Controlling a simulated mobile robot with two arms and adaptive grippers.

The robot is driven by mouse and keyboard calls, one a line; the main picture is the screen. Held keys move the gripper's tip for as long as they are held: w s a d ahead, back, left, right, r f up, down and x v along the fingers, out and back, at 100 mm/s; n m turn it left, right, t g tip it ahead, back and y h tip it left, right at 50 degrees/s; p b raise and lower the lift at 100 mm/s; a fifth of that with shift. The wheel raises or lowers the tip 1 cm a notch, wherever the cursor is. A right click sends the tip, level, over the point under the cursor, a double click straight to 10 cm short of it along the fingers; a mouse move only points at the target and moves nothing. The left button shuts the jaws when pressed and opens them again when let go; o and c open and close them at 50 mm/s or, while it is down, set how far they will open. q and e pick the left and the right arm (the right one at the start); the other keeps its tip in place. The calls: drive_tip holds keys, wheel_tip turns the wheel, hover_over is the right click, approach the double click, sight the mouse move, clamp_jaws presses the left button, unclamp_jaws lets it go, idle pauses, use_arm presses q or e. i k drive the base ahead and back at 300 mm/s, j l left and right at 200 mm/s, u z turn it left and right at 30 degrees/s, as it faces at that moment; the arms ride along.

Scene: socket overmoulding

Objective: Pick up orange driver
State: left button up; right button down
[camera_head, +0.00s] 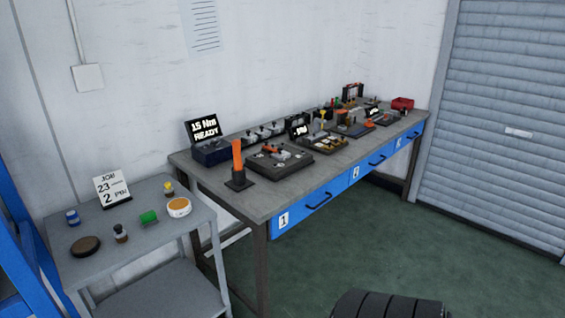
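The orange driver (237,156) stands upright in a dark square holder (239,182) near the left end of the long workbench. Its orange upper part is in clear view, and its lower end is hidden in the holder. Neither of my grippers shows in the head view, and nothing is seen touching the driver.
The grey workbench (258,204) has blue drawers. A "15 Nm READY" display (204,130) stands behind the driver, and a dark fixture block (280,162) sits to its right. A grey cart (133,258) with small containers stands at left. A black tyre-like shape (390,304) is at the bottom edge.

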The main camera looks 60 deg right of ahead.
sight(235, 144)
drive_tip(key=z, duration=1.7)
drive_tip(key=i+l, duration=0.1)
drive_tip(key=i, duration=0.15)
